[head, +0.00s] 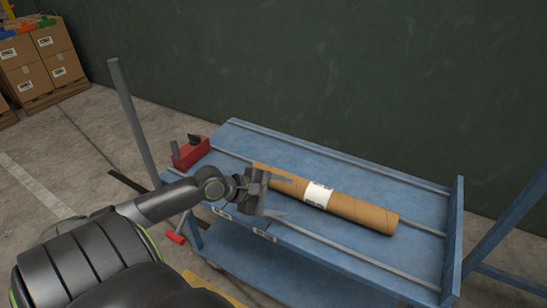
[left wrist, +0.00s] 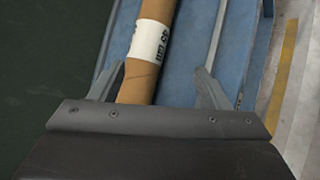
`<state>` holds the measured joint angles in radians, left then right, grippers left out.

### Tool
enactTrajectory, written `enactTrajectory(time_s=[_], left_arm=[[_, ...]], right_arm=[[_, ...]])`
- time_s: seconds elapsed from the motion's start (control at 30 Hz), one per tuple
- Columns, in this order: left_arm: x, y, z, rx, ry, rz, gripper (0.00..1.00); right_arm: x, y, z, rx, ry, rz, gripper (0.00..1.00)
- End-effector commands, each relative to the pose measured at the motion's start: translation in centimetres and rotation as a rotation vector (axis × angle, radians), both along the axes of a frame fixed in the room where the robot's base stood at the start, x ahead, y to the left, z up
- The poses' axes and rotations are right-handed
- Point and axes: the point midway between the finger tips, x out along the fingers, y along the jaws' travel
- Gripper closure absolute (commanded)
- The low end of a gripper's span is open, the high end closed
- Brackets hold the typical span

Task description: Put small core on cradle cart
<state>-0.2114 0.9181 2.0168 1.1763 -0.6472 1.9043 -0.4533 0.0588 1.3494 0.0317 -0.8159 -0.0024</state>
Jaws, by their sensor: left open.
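The small core (head: 356,209) is a brown cardboard tube with a white printed label. It lies on the top of the blue cradle cart (head: 400,181), lengthwise between the grey rails. It also shows in the left wrist view (left wrist: 151,65), running away from between the fingers. My left gripper (head: 281,195) is open at the tube's left end, with its fingers apart on either side of it. In the left wrist view the gripper (left wrist: 158,88) has the tube nearer its left finger, with a wide gap to the right finger. The tube's left end is partly hidden by the gripper. My right gripper is not in view.
A red box (head: 190,152) sits at the cart's left end by a grey upright post (head: 133,122). A dark green wall (head: 330,80) stands behind the cart. Stacked cartons (head: 40,65) stand at the far left. Open concrete floor lies left of the cart.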

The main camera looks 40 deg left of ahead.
Motion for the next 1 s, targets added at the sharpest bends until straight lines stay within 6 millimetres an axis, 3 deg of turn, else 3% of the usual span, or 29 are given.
enactTrajectory(time_s=[0.33, 1.0], left_arm=[[-1.5, 0.7, 1.1, -0.001, 0.000, 0.000, 0.30], [-2.0, 0.2, 0.3, 0.042, -0.004, -0.030, 0.30]], right_arm=[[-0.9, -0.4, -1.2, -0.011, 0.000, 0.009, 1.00], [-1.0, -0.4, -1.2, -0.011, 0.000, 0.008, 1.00]])
